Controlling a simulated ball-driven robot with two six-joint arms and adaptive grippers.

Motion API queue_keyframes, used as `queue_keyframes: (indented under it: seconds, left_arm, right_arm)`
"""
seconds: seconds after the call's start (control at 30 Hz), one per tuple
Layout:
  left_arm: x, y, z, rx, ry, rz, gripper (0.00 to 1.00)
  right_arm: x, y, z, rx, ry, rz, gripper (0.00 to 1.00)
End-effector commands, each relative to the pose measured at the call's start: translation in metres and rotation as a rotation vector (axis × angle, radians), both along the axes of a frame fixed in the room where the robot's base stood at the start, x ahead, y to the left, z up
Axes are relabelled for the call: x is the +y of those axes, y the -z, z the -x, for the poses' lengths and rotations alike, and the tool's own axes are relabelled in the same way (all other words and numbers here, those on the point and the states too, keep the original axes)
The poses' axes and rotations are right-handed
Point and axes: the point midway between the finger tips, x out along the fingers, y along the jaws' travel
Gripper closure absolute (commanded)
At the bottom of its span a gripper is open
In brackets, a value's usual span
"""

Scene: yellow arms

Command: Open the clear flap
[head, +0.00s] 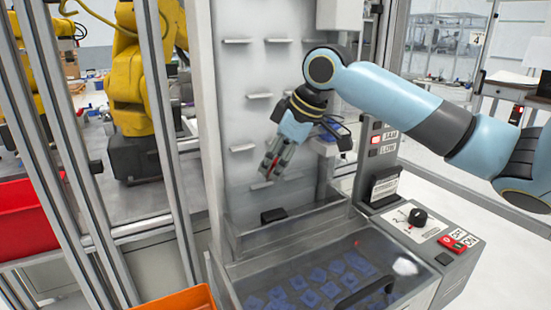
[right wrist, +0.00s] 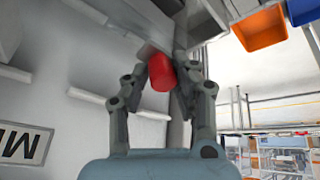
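The clear flap (head: 378,262) lies closed over a bin at the bottom of the machine in the head view. Several blue parts (head: 318,275) show through it. A black bar handle (head: 366,291) sits near its front edge. My right gripper (head: 272,168) is above and behind the flap, pointing down, well apart from it. It also shows in the right wrist view (right wrist: 162,82), with its fingers closed on a small red object (right wrist: 161,72). My left gripper is out of view.
A control panel with a black knob (head: 418,217) and a red switch (head: 452,242) stands right of the flap. A pale back panel with small ledges (head: 259,96) rises behind my right gripper. An orange bin (head: 182,302) and metal posts are at left.

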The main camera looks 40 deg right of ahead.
Motion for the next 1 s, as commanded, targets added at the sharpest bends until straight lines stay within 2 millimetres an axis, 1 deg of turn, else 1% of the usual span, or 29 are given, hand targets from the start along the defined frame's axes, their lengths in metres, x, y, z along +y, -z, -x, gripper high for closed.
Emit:
queue_keyframes:
  seconds: [0.03,0.07,0.37,0.47,0.7,0.83,1.0]
  left_arm:
    - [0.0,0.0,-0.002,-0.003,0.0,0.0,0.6]
    - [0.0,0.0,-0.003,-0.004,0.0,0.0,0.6]
    - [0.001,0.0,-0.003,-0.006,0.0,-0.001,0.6]
    - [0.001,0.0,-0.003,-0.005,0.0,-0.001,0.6]
    - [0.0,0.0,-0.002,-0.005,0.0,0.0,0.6]
    - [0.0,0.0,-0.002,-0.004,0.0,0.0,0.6]
    - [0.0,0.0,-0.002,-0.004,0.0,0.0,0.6]
  right_arm:
    - [0.001,0.002,0.001,0.006,-0.001,-0.005,0.69]
    - [0.001,0.002,0.001,0.006,-0.001,-0.004,0.66]
    - [0.0,-0.001,0.002,0.002,0.0,0.0,0.66]
    - [-0.003,-0.01,0.006,0.001,-0.001,0.003,0.66]
    - [-0.007,-0.044,0.024,0.004,-0.002,0.006,0.66]
    - [-0.008,-0.056,0.029,0.003,0.0,0.005,0.66]
    - [-0.008,-0.064,0.034,0.005,-0.001,-0.001,0.66]
